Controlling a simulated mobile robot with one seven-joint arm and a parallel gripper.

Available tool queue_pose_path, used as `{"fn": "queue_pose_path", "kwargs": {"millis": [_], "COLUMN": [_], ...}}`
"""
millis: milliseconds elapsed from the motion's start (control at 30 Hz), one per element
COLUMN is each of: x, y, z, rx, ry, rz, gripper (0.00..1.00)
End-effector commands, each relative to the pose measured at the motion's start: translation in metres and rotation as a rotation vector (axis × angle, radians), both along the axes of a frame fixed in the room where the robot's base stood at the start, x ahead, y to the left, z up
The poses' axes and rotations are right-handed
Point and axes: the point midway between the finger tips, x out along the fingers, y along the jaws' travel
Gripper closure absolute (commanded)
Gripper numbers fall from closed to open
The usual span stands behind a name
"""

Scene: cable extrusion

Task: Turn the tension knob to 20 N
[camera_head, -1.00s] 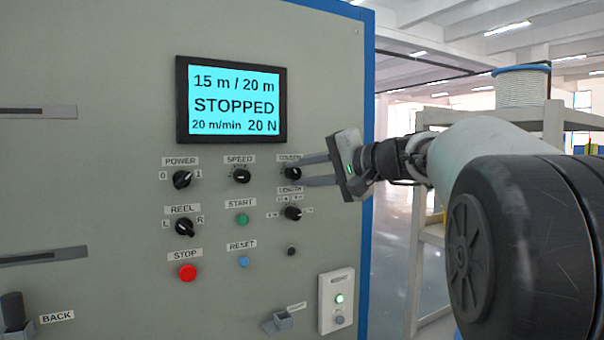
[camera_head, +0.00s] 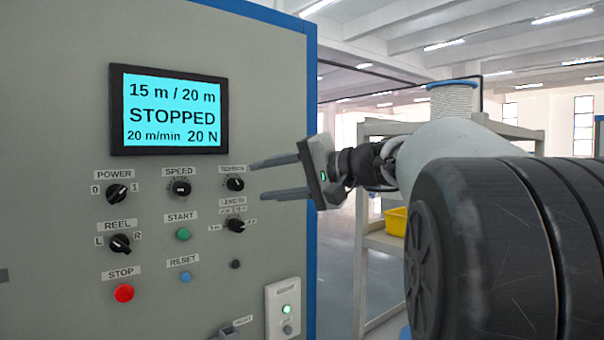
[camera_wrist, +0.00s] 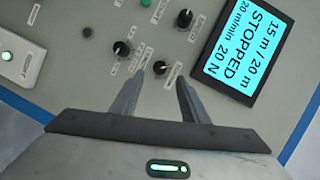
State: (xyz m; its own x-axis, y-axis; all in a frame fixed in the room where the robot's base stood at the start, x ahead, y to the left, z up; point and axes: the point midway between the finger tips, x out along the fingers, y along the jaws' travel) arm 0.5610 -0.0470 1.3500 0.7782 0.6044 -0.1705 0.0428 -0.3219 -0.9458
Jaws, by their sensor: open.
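The tension knob (camera_head: 235,184) is a small black dial under its label, at the upper right of the knob group in the head view. In the wrist view the tension knob (camera_wrist: 161,68) lies ahead of and between my fingertips. My gripper (camera_head: 260,179) is open and empty, to the right of the knob, with its fingers apart from it. It also shows in the wrist view (camera_wrist: 159,79). The display (camera_head: 169,110) reads 15 m / 20 m, STOPPED, 20 m/min and 20 N.
The length knob (camera_head: 236,226) sits just below the tension knob, and the speed knob (camera_head: 180,189) to its left. Power (camera_head: 117,195) and reel (camera_head: 120,244) switches, a green start button (camera_head: 183,235) and a red stop button (camera_head: 124,293) share the panel. A shelf (camera_head: 385,240) stands behind on the right.

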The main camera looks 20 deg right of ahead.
Motion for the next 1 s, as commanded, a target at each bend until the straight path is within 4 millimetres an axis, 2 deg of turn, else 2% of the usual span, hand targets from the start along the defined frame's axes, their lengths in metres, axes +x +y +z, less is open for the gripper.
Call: {"fn": "queue_pose_path", "kwargs": {"millis": [200, 400, 600, 1000], "x": [-0.043, -0.071, -0.084, -0.086], "y": [-0.034, -0.056, -0.065, -0.063], "z": [0.011, 0.016, 0.018, 0.018], "rx": [0.0, 0.0, 0.0, -0.01], "ry": [0.0, 0.002, 0.001, 0.003], "rz": [-0.003, -0.002, 0.0, 0.001], "gripper": [0.59, 0.59, 0.59, 0.59]}}
